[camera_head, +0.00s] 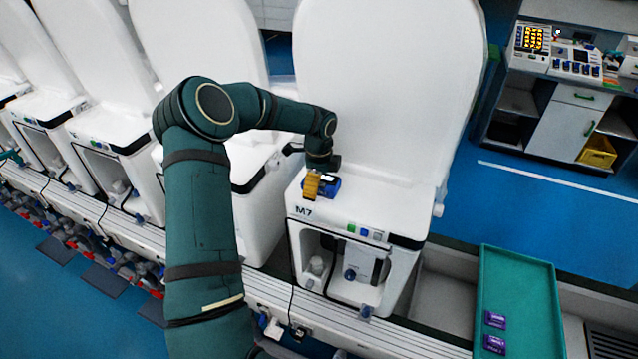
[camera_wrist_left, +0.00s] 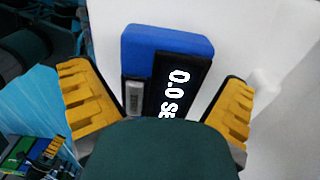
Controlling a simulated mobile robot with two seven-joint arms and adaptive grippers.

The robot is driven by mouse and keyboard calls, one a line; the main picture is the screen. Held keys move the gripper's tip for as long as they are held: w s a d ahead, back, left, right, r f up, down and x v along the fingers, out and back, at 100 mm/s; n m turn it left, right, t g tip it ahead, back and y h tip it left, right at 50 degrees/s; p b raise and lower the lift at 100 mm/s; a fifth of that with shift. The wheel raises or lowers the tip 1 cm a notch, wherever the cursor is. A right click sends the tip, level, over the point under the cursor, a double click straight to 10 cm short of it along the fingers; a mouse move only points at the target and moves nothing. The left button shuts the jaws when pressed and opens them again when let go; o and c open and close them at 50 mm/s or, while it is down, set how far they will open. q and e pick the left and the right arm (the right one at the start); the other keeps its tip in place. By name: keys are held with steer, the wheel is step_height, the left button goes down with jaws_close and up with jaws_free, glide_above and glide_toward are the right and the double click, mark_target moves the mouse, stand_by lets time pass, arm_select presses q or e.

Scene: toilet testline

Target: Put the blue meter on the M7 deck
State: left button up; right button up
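The blue meter (camera_head: 331,186) is on the white M7 deck (camera_head: 362,206), towards its left side behind the M7 label. In the left wrist view the meter (camera_wrist_left: 165,45) has a blue body, a black display reading "0.0 SE" and a small grey panel. My left gripper (camera_head: 313,186) is right at the meter, above the deck. In the wrist view its yellow fingers (camera_wrist_left: 160,105) are spread on either side of the meter, with white showing beside it. The meter's lower part is hidden by the dark gripper body. My right gripper is not in view.
A tall white toilet lid (camera_head: 385,85) rises behind the deck. Small coloured buttons (camera_head: 364,232) sit on the deck's front edge. A teal tray (camera_head: 520,290) with purple items lies at right. A cabinet with devices (camera_head: 565,90) stands far right. More toilets line the left.

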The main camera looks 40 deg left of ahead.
arm_select(q)
steer(key=shift+r, duration=0.25)
step_height(320, 180, up, 12)
stand_by(0.4)
steer(key=shift+f, duration=0.15)
stand_by(0.3)
